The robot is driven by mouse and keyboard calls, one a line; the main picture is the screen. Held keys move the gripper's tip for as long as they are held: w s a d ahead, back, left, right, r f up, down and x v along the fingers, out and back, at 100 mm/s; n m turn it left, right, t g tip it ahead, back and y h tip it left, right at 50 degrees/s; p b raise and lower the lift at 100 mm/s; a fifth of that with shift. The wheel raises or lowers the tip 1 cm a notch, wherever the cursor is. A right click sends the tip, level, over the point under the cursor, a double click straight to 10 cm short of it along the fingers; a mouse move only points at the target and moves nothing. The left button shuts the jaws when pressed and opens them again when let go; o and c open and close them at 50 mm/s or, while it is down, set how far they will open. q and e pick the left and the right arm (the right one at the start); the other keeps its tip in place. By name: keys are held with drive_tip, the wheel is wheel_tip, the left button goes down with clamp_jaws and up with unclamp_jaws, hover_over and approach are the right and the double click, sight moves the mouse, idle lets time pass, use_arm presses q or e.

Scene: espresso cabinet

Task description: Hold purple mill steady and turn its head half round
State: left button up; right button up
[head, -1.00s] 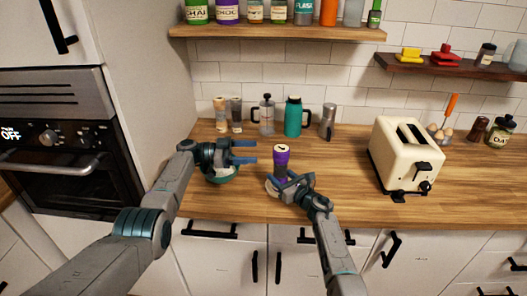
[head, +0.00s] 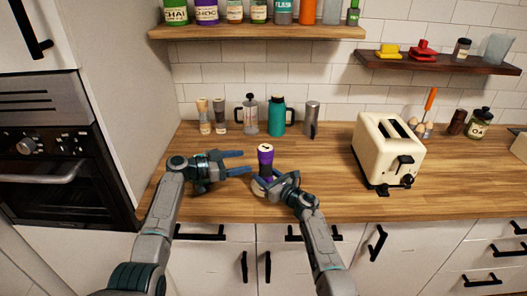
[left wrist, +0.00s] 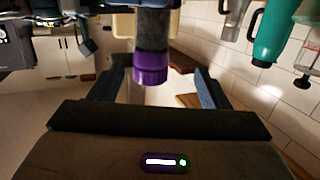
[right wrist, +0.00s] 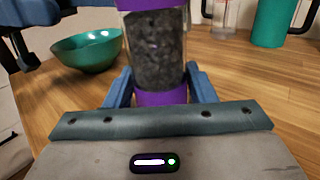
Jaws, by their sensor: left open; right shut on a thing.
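The purple mill (head: 266,153) stands upright on the counter. It has a purple head, a clear body with dark grains (right wrist: 153,50) and a purple base (right wrist: 160,97). My right gripper (head: 268,184) is shut on the mill low down, with its fingers at the base in the right wrist view. My left gripper (head: 246,162) is open, its fingers pointing right at the mill's upper part. In the left wrist view the purple head (left wrist: 150,70) shows between the open fingers, which look apart from it.
A green bowl (right wrist: 85,52) sits near the mill, mostly hidden by my left arm in the head view. A cream toaster (head: 388,150) stands to the right. A French press (head: 250,117), teal flask (head: 276,116) and steel jug (head: 312,118) line the wall. The counter between mill and toaster is clear.

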sight(266, 151)
use_arm(q)
drive_tip(key=s+r+n+t+y, duration=0.2)
drive_tip(key=s+r+n+t, duration=0.1)
drive_tip(key=s+n+t, duration=0.3)
drive_tip(key=shift+m+t, duration=0.3)
drive_tip(key=shift+m, duration=0.3)
drive_tip(key=x, duration=1.2)
drive_tip(key=shift+f, duration=0.3)
drive_tip(key=c, duration=1)
drive_tip(key=shift+f+m+g, duration=0.1)
drive_tip(key=shift+m+g, duration=0.3)
drive_tip(key=shift+g, duration=0.1)
drive_tip(key=shift+m+g+h, duration=1)
drive_tip(key=shift+g, duration=0.2)
drive_tip(key=shift+m+g+h, duration=1)
drive_tip(key=shift+m+g, duration=0.5)
drive_tip(key=shift+g, duration=0.6)
